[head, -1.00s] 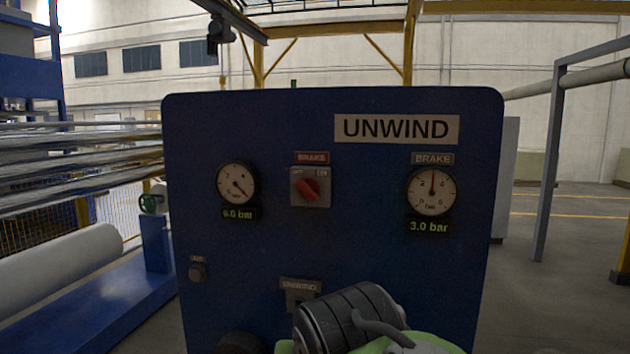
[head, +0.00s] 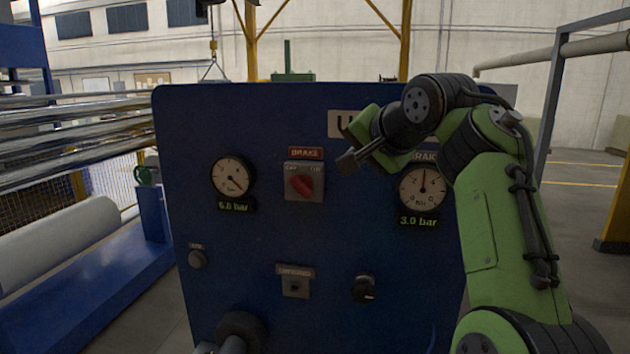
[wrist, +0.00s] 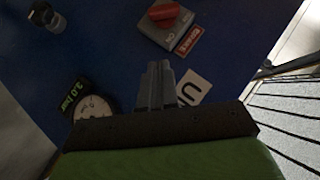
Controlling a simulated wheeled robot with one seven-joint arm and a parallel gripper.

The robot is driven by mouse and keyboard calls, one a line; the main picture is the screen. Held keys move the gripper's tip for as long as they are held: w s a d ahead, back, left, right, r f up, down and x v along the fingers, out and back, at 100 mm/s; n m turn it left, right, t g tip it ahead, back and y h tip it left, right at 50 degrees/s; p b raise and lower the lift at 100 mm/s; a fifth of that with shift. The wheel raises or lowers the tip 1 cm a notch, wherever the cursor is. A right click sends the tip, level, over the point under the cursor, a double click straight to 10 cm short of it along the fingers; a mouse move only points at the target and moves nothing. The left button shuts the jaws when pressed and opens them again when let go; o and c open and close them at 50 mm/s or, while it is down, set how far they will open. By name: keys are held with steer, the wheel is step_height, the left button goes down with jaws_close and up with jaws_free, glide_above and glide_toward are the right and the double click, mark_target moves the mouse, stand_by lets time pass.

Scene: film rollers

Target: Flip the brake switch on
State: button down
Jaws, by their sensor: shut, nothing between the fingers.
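The brake switch (head: 304,184) is a grey square plate on the blue panel with a red handle (head: 301,186) under a red BRAKE label. The handle slants from upper left to lower right, toward the OFF side as far as I can tell. In the wrist view the switch plate (wrist: 172,30) and red handle (wrist: 163,12) lie beyond my fingertips at the top. My gripper (head: 347,163) is shut and empty, to the right of the switch and a little above it, apart from it. It also shows in the wrist view (wrist: 157,66).
The left gauge (head: 233,176) and the brake gauge (head: 423,189) flank the switch. My arm partly covers the UNWIND sign (head: 342,123). A black knob (head: 364,289) and a grey UNWIND switch (head: 295,286) sit lower on the panel (head: 240,130).

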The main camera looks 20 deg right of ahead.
steer(key=p, duration=0.2)
glide_toward(309, 189)
steer(key=w+d, duration=0.2)
steer(key=w, duration=0.1)
steer(key=shift+w+a+f+b, duration=0.35)
steer(key=shift+w+f, duration=0.05)
steer(key=shift+f, duration=0.15)
steer(key=shift+w+a+f+b, duration=0.35)
steer(key=shift+w+f, duration=0.05)
steer(key=shift+f, duration=0.2)
steer(key=shift+w+a+f, duration=0.1)
steer(key=shift+a+f, duration=0.2)
steer(key=shift+a, duration=0.15)
steer(key=shift+d, duration=0.1)
